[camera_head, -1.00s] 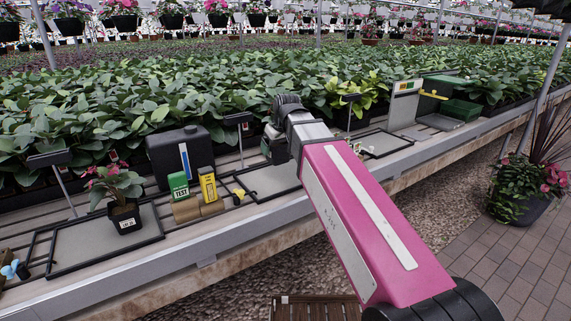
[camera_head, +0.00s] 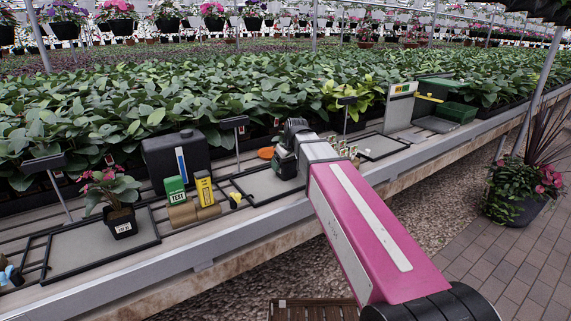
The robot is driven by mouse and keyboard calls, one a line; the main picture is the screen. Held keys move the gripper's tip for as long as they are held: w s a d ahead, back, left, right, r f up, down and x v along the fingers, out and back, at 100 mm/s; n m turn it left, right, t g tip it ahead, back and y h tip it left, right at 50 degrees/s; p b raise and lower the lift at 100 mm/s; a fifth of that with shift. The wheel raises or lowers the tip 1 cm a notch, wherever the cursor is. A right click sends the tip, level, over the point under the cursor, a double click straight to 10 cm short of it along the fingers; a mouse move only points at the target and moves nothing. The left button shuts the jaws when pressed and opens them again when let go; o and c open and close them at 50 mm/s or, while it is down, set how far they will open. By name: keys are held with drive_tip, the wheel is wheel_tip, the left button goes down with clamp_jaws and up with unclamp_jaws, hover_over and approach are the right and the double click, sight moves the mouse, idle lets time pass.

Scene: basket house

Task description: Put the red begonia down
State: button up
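A potted plant with pinkish-red flowers (camera_head: 112,190), which looks like the red begonia, stands upright in a square black pot with a white label. It is on the framed grey mat (camera_head: 75,250) at the left of the bench. My gripper (camera_head: 284,166) is well to its right, low over the rear right part of the middle framed mat (camera_head: 262,187). My wrist and pink arm hide most of the gripper. Its fingers do not show clearly, and I cannot tell whether it holds anything.
A black canister (camera_head: 175,155), a green TEST box (camera_head: 175,188) and a yellow box (camera_head: 204,188) stand between these mats. An orange disc (camera_head: 266,153) lies behind the middle mat. The right framed mat (camera_head: 376,145) looks empty. Dense leafy plants line the back.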

drive_tip(key=shift+f, duration=0.15)
drive_tip(key=o, duration=0.8)
drive_tip(key=v, duration=1.2)
